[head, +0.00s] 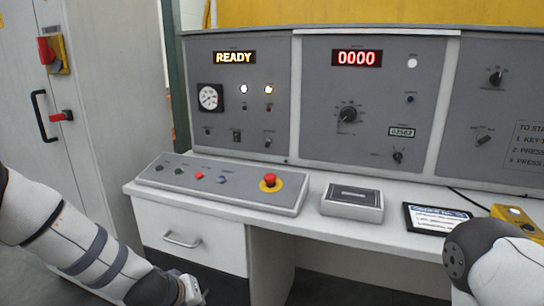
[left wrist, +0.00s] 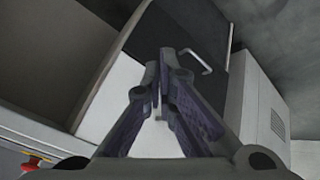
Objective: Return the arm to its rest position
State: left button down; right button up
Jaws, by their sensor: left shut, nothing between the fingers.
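My left arm comes in from the left in the head view, and its gripper (head: 190,290) is low at the bottom edge, in front of the drawer (head: 190,243) of the control desk. In the left wrist view the left gripper (left wrist: 165,62) has its fingers close together, with nothing held between them. My right arm shows at the lower right of the head view, in front of the desk. The right gripper is not in view.
The desk carries a sloped button panel (head: 215,188) with a red emergency stop (head: 270,181), a grey box (head: 352,201) and a tablet (head: 436,218). A grey cabinet (head: 95,100) with a black handle (head: 43,115) stands at left. Open space lies under the desk.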

pick_arm(q)
jog(key=s+a+f+m+g, duration=0.1)
jog(key=s+f+g, duration=0.1)
jog(key=s+f, duration=0.45)
jog(key=s+f+m+g, duration=0.1)
jog(key=s+f, duration=0.2)
jog(key=s, duration=0.6)
jog(key=s+a+m+g, duration=0.1)
jog(key=s+a+g, duration=0.1)
jog(key=s, duration=1.1)
jog(key=s+a+m+g+y, duration=0.1)
jog(key=s+a+g, duration=0.1)
jog(key=s, duration=1.2)
jog(key=shift+s+a+f+g, duration=0.15)
jog(key=shift+f+g, duration=0.25)
jog(key=shift+g, duration=0.3)
